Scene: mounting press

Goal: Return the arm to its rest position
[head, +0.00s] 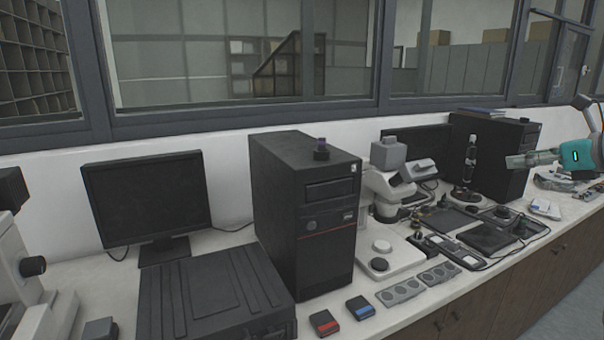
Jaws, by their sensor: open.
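My arm comes in from the right edge of the head view, with a teal-banded joint. My gripper (513,162) is grey and points left, above the bench in front of the right black computer tower. It is open and I see nothing held in it. The fingertips are small at this distance. No other object of the task can be made out for certain.
A long white bench (375,317) carries a monitor (146,197), a large black tower (305,212), a flat black case (213,294), a microscope (390,182), a second tower (492,157) and a dark upright stand (469,165). Red (324,322) and blue (360,307) boxes lie near the front edge.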

